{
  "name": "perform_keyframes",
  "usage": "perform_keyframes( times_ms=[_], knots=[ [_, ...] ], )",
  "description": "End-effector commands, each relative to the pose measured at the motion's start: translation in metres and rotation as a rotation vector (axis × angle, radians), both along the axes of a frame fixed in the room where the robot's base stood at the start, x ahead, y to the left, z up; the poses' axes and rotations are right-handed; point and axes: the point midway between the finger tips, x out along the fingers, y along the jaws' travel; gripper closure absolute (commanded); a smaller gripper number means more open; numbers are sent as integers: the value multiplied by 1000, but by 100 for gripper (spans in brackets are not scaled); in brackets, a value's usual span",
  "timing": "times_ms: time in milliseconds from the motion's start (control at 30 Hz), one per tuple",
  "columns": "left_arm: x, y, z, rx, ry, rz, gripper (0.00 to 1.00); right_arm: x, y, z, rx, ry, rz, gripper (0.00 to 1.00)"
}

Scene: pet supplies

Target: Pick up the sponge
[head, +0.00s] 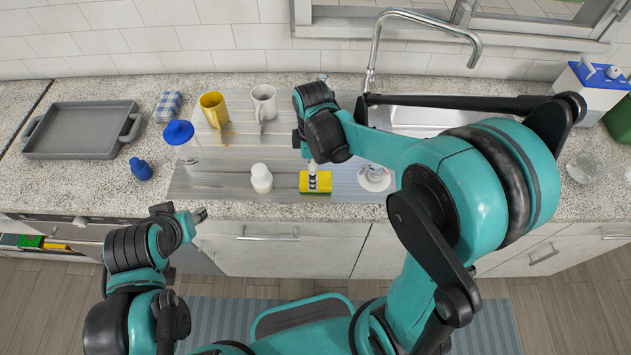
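The yellow sponge (322,186) lies on the grey-brown striped mat near the counter's front edge. My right arm reaches in from the right, and its gripper (313,181) points down at the sponge, its fingers overlapping the sponge's middle in the picture. I cannot tell whether the fingers grip it or only stand over it. My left gripper (203,215) is at the left, in front of the counter edge and away from the sponge. It is small and seen from the side, so its opening is unclear.
A white bottle (261,180) stands just left of the sponge. A clear blue-lidded container (183,142), yellow mug (213,108), white mug (263,102) and grey tray (80,132) stand farther left and back. A small round item (374,178) lies right of the sponge, below the sink (430,120).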

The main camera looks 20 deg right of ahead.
Motion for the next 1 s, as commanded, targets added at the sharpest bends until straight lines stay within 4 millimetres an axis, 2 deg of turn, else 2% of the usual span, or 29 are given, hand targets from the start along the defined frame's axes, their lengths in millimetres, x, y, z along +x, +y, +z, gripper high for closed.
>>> perform_keyframes(
  times_ms=[200,300,567,600,733,767,1000],
  knots=[
    [0,0,-17,0,0,0,60,-4,-5,-36,0,-1,-2,24],
    [0,0,-20,0,0,0,60,-4,-5,-46,1,-1,-2,24],
    [0,0,-20,0,0,0,60,-4,-5,-48,1,-1,-3,24],
    [0,0,-20,0,0,0,60,-4,-5,-47,1,-1,-3,29],
    [0,0,-20,0,0,0,60,-4,-5,-47,1,-1,-3,64],
    [0,0,-20,0,0,0,60,-4,-5,-47,1,-1,-3,69],
    [0,0,-20,0,0,0,60,-4,-5,-47,1,-1,-3,69]
  ],
)
